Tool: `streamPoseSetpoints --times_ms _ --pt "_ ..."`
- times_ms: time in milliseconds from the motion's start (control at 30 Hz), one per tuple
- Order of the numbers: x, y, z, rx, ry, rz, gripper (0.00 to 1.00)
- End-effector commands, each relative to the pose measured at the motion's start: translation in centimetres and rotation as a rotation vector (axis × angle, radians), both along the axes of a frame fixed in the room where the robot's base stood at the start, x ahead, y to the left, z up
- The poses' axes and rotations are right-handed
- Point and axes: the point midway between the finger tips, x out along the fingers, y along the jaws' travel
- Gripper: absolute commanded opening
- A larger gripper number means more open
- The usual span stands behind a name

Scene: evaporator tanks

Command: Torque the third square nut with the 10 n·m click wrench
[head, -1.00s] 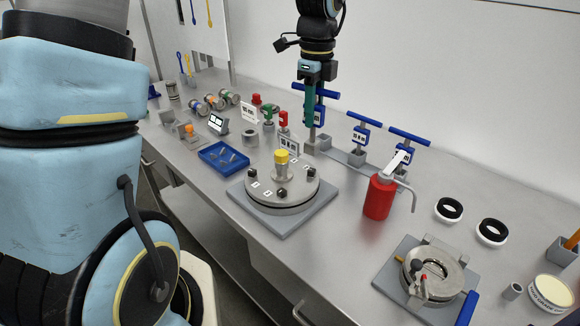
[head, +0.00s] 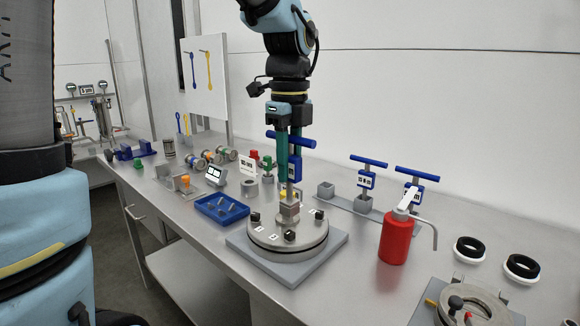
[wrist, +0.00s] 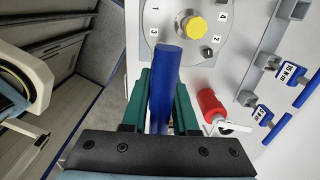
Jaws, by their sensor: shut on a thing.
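My gripper (head: 283,165) is shut on a blue T-handle click wrench (head: 294,168). The wrench hangs upright over the round flange (head: 262,240) on its grey base plate. In the wrist view the blue handle bar (wrist: 164,92) lies between the green fingers (wrist: 162,98). The wrench's lower end overlaps the central hub in the head view; I cannot tell whether it touches anything. Black-topped nuts (head: 289,236) stand around the flange. In the wrist view the flange (wrist: 168,27) shows numbers 1 to 4 and a yellow hub cap (wrist: 193,25). The nut beside number 3 is not clearly visible.
Two other blue T-handle wrenches (head: 366,180) stand in the rack, whose left post (head: 325,190) is empty. A red bottle (head: 396,238) stands right of the flange. A blue tray (head: 222,210) lies to its left. Black-and-white rings (head: 470,250) lie far right.

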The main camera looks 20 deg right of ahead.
Motion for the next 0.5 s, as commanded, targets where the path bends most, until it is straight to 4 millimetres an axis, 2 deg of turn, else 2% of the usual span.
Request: streamPoseSetpoints --times_ms 300,500 --pt "0.0 0.0 -2.9 0.0 -0.001 0.001 0.0" --pt "0.0 0.0 -3.9 0.0 0.0 0.0 0.0"
